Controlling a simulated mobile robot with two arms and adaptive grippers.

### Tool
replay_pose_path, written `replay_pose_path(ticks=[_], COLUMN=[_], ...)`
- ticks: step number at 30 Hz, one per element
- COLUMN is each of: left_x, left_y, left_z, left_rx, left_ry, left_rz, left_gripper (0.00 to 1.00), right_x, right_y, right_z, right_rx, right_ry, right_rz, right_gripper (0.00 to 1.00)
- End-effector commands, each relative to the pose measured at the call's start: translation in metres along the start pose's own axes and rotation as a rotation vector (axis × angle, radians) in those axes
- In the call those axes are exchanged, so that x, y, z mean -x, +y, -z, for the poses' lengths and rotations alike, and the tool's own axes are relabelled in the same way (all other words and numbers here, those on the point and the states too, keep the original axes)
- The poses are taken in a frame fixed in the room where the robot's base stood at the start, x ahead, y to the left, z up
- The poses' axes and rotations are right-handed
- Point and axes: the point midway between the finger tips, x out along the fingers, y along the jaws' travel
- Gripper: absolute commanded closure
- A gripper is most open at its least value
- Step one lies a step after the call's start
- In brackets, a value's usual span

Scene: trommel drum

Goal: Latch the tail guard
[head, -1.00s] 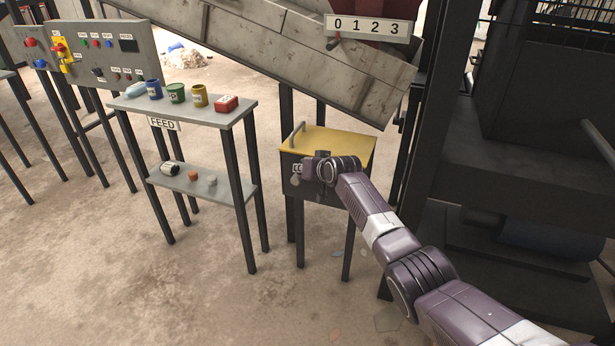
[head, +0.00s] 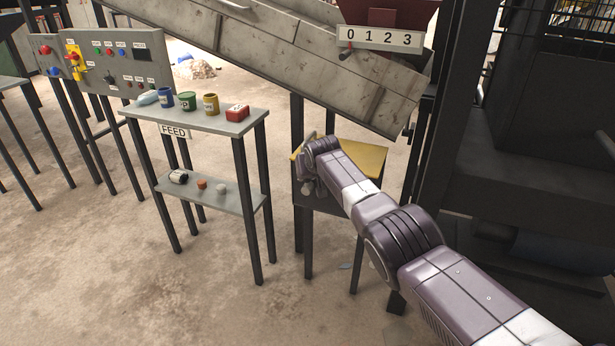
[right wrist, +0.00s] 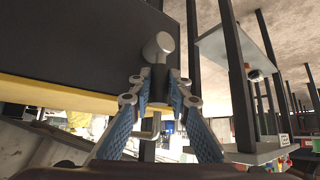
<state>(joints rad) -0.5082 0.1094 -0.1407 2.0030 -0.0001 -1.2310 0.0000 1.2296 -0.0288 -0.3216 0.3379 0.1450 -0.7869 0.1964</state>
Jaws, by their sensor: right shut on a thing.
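The yellow-topped dark box (head: 363,158) stands on legs below the end of the inclined grey trough. My right gripper (head: 312,176) is at the box's front left, partly hidden by my own wrist. A pale grey knob (head: 306,188) shows just below it. In the right wrist view, the blue-padded fingers of my right gripper (right wrist: 158,88) are closed around a dark part beside the box's dark face. The pale knob (right wrist: 158,46) sticks out past the fingertips. I cannot pick out the tail guard or its latch for certain. My left gripper is not in view.
A grey FEED stand (head: 190,118) with several cans and a red box stands left of the yellow-topped box. A control panel (head: 115,60) is further left. The grey trough (head: 300,60) slopes down to the right above. Dark machine framing (head: 440,140) stands close on the right.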

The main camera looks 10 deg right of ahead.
Motion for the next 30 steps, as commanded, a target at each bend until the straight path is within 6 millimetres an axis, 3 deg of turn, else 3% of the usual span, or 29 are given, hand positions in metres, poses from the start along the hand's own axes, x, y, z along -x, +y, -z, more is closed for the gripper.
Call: replay_pose_path(ticks=[9,10,12,30], left_x=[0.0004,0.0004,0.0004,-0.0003], left_y=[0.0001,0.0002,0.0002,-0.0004], left_z=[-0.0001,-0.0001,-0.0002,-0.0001], left_rx=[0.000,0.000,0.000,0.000], left_ry=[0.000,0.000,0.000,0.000], left_rz=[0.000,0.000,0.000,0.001], left_gripper=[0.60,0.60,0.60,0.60], right_x=[0.0003,0.0003,0.0003,0.0095], right_y=[-0.0003,-0.0003,-0.0004,-0.0008], right_z=[0.0006,0.0006,0.0005,0.0014], right_rx=[0.004,0.004,0.004,0.003], right_ry=[0.001,0.001,0.001,0.002], right_rz=[-0.001,-0.001,0.000,0.002], right_gripper=[1.00,0.80,0.76,0.76])
